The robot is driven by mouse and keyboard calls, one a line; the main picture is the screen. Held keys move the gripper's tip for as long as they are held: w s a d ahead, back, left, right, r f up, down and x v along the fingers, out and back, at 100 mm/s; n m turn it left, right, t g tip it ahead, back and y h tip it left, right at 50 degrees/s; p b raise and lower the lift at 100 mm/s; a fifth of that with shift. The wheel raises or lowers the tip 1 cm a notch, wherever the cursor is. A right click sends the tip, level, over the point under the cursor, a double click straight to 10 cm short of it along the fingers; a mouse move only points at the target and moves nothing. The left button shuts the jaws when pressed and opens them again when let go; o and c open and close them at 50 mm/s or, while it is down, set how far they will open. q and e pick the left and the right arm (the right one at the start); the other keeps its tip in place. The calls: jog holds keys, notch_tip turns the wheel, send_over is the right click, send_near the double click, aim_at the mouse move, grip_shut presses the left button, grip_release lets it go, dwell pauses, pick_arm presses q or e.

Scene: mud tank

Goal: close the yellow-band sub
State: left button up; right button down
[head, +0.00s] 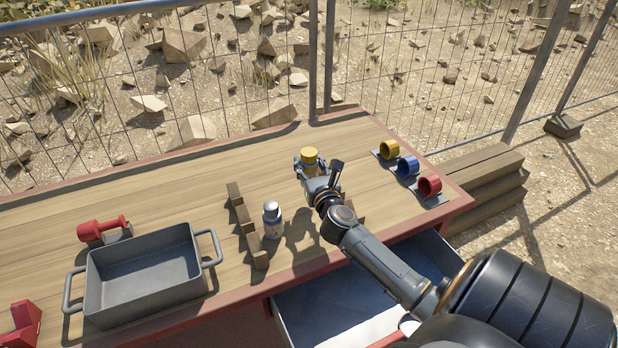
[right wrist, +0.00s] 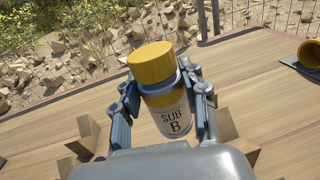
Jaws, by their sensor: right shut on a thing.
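The yellow-band sub (right wrist: 172,116) is a pale bottle with a yellow band and a label reading "SUB B". A yellow cap (right wrist: 152,63) sits on its top; I cannot tell how tightly. The cap also shows in the head view (head: 310,157). My right gripper (head: 310,168) is shut around the bottle, with a finger on each side, as the right wrist view (right wrist: 163,98) shows. The bottle looks roughly upright, and its base is hidden by the gripper body. I cannot tell whether it touches the table. My left gripper is not in view.
A silver-topped bottle (head: 272,220) stands beside a notched wooden rack (head: 246,226). Yellow (head: 389,149), blue (head: 407,166) and red (head: 429,186) cups lie on holders at right. A grey tray (head: 145,262) and red tool (head: 103,228) are left. An open drawer (head: 335,305) juts out in front.

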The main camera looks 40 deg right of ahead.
aim_at(309, 165)
jog(key=shift+w+d+f+b, duration=0.2)
jog(key=shift+w+d+f, duration=0.25)
jog(key=shift+f, duration=0.15)
jog(key=shift+w+d+f+b, duration=0.15)
jog(key=shift+w+d+f, duration=0.15)
jog(key=shift+w+f, duration=0.25)
jog(key=shift+s, duration=0.15)
jog(key=shift+w+d+f+b, duration=0.1)
jog(key=shift+f+b, duration=0.35)
jog(key=shift+f, duration=0.5)
jog(key=shift+w+d+f+b, duration=0.1)
jog(key=shift+f+b, duration=0.3)
jog(key=shift+f, duration=0.5)
jog(key=shift+a, duration=0.1)
jog(key=shift+f, duration=0.1)
jog(key=c, duration=0.7)
grip_release()
jog(key=shift+f, duration=0.1)
jog(key=shift+c, duration=0.2)
